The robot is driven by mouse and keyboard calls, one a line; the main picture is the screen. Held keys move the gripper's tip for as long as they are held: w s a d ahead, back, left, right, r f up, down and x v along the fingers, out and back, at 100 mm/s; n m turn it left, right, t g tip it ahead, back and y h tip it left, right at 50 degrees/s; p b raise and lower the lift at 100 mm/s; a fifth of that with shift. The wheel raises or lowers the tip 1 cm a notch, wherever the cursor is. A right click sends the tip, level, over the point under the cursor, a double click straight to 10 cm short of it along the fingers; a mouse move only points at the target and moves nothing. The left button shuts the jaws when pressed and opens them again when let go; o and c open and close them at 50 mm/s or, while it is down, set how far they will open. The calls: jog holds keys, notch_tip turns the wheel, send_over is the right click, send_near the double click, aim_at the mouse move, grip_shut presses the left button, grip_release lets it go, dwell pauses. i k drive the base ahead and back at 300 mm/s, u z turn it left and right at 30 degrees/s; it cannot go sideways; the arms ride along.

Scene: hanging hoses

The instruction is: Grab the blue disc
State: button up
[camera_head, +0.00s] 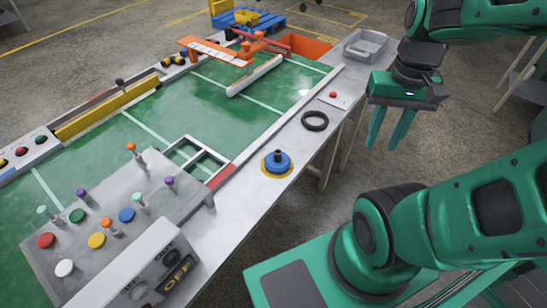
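The blue disc (277,162) lies on the white front ledge of the table. It has a dark knob on top and a yellow ring around its base. My gripper (388,143) hangs to the right of the disc, past the table's edge, with its two green fingers pointing down. The fingers are apart with a visible gap and nothing between them. The gripper is not touching the disc.
A black ring (315,121) and a red button on a plate (334,97) lie farther along the ledge. A grey tray (366,45) sits at the far end. A grey board with pegs and colored discs (110,222) and a control box (137,271) stand at the left front.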

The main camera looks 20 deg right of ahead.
aim_at(278, 162)
jog(key=z, duration=0.9)
jog(key=k, duration=0.65)
jog(key=u, duration=0.15)
